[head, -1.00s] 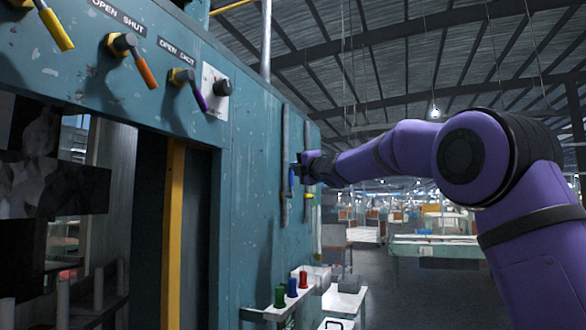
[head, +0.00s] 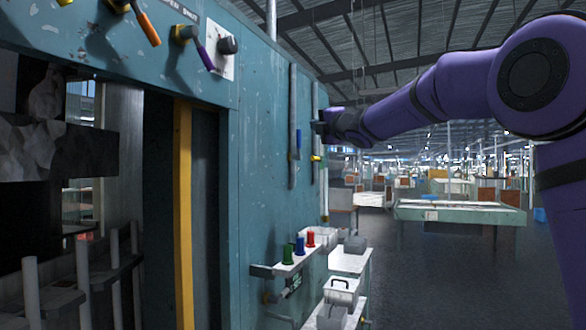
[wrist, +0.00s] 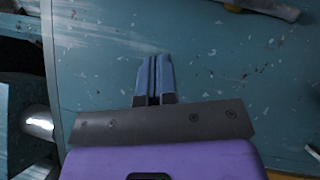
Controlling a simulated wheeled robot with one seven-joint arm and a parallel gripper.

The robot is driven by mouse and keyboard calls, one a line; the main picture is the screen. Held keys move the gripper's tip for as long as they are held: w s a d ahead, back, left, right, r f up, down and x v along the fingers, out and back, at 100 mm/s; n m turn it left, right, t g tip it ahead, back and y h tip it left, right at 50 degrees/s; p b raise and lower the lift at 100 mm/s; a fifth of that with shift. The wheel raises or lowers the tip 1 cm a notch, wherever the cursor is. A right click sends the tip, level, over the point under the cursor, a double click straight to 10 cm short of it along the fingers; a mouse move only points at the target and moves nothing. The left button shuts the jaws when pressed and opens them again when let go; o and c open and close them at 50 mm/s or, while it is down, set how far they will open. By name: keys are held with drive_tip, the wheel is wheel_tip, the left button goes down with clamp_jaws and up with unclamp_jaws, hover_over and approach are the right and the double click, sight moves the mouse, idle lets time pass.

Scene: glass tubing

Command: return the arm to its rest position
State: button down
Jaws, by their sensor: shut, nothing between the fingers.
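My purple arm reaches in from the right in the head view. My gripper (head: 318,128) is at its far end, close to the teal panel (head: 262,130) of the machine. In the wrist view my gripper (wrist: 155,75) shows two blue fingers pressed together with nothing between them. The teal panel surface lies beyond the fingertips. From the head view I cannot tell whether the fingers touch the panel.
Valve levers with orange (head: 148,27) and purple handles sit at the panel's top. A shelf with small coloured pieces (head: 288,254) and a white cart (head: 342,292) stand below the gripper. Open floor (head: 440,270) lies to the right, with benches (head: 460,214) behind.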

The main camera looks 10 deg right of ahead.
drive_tip(key=s+d+f+m+g+h, duration=0.1)
drive_tip(key=s+d+f+m+h, duration=0.15)
drive_tip(key=s+f+m, duration=0.35)
drive_tip(key=s+d+f+m+g+h, duration=0.15)
drive_tip(key=s+m+h, duration=0.25)
drive_tip(key=s, duration=0.4)
drive_tip(key=s+d+f+m+g+h, duration=0.2)
drive_tip(key=s+d+f+m+h, duration=0.1)
drive_tip(key=s+m, duration=0.35)
drive_tip(key=s+f+m+g+y, duration=0.1)
drive_tip(key=s+f+m+g, duration=0.3)
drive_tip(key=s+f, duration=0.7)
drive_tip(key=s+a+f+m+g+y, duration=0.1)
drive_tip(key=s+f+m+g, duration=0.4)
drive_tip(key=s+f, duration=0.6)
drive_tip(key=s, duration=0.7)
drive_tip(key=shift+a+f, duration=0.15)
drive_tip(key=shift+f, duration=0.25)
